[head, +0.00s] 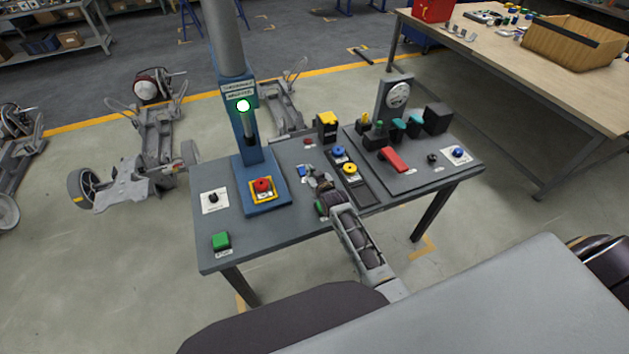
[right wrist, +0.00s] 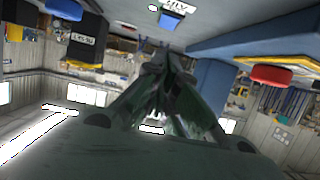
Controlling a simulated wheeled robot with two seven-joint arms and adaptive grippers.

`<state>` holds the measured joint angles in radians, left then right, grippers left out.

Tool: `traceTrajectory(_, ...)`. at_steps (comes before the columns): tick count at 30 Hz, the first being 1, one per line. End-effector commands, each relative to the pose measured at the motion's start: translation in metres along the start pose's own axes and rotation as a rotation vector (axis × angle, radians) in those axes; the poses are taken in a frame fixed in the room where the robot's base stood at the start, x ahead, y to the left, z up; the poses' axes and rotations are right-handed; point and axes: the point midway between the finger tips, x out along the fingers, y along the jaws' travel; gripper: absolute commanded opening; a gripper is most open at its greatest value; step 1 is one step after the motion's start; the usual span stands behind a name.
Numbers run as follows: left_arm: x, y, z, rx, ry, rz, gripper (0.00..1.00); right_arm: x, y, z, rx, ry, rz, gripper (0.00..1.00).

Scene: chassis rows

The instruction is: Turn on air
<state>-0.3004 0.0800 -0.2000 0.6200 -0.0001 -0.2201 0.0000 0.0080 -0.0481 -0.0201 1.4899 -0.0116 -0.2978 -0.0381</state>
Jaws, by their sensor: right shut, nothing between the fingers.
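A white label reading AIR (right wrist: 176,6) shows upside down at the top edge of the right wrist view, with a small blue part (right wrist: 170,22) beside it. My right gripper (head: 312,178) is shut and empty over the middle of the grey bench (head: 285,235). It hides part of the bench top, and I cannot tell whether it touches anything. My left gripper is not in view.
A red button (head: 262,185) on a yellow plate stands left of the gripper, below a blue post (head: 247,135) with a lit lamp. Blue and yellow buttons (head: 350,168) and a red lever (head: 393,159) lie to the right. A green button (head: 221,240) sits at the front left.

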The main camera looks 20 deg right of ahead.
Motion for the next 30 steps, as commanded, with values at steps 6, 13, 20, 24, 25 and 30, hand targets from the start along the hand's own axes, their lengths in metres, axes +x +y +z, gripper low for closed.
traceTrajectory(6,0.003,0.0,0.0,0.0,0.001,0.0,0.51,-0.018,0.0,0.005,0.0,-0.001,0.0,0.0)
traceTrajectory(13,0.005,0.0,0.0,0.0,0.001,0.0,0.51,-0.034,0.0,0.009,0.0,0.0,0.0,0.0)
traceTrajectory(20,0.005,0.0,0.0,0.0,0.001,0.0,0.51,-0.041,0.0,0.01,0.0,0.001,0.0,0.0)
traceTrajectory(24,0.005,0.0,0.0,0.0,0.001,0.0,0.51,-0.042,0.0,0.01,0.0,0.001,0.0,0.0)
traceTrajectory(25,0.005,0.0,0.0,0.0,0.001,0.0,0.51,-0.042,0.0,0.01,0.0,0.001,0.0,0.0)
traceTrajectory(30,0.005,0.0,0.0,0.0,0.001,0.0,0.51,-0.042,0.0,0.01,0.0,0.001,0.0,0.0)
